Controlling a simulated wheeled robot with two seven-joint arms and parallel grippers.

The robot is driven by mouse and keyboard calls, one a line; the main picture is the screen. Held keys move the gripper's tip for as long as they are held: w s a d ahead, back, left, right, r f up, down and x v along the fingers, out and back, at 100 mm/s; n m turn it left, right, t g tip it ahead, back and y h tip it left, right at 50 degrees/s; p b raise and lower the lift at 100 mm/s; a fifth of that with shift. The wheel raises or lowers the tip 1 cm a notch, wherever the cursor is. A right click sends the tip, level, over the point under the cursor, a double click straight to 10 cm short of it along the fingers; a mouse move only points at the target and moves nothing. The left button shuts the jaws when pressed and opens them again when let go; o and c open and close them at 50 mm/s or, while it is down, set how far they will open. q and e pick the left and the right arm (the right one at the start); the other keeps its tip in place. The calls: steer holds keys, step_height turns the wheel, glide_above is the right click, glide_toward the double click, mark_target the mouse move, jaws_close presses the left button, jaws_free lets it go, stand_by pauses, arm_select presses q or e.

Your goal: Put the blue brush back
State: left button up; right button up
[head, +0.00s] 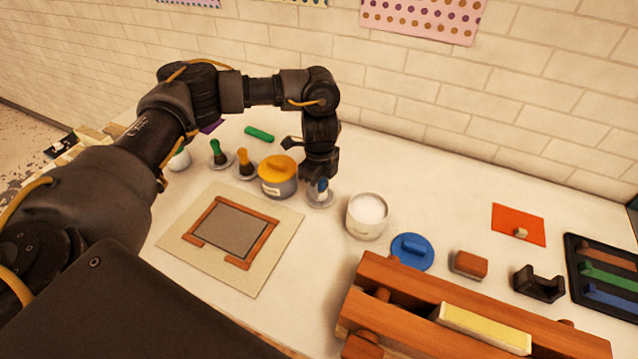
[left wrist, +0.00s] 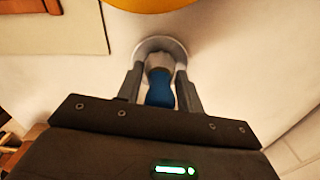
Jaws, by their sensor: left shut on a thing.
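The blue brush (head: 322,187) stands about upright at a small pale round holder (head: 321,201) on the table, to the right of the orange-lidded pot. My left gripper (head: 320,179) reaches down from above and is shut on the brush's blue handle. In the left wrist view the blue handle (left wrist: 160,90) is between the two fingers, with the holder's round rim (left wrist: 143,45) around the brush's lower end. I cannot tell whether the brush rests fully on the holder. My right gripper is not in view.
A green brush (head: 216,149) and an orange brush (head: 244,159) stand in similar holders to the left. The orange-lidded pot (head: 278,180) and an open white jar (head: 367,217) flank my gripper closely. A wooden frame on a board (head: 230,232) lies in front.

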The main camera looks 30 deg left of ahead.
arm_select(q)
steer(key=shift+f, duration=0.15)
steer(key=o, duration=1.5)
steer(key=shift+o, duration=0.2)
steer(key=shift+r+p, duration=4.55)
steer(key=shift+p, duration=0.25)
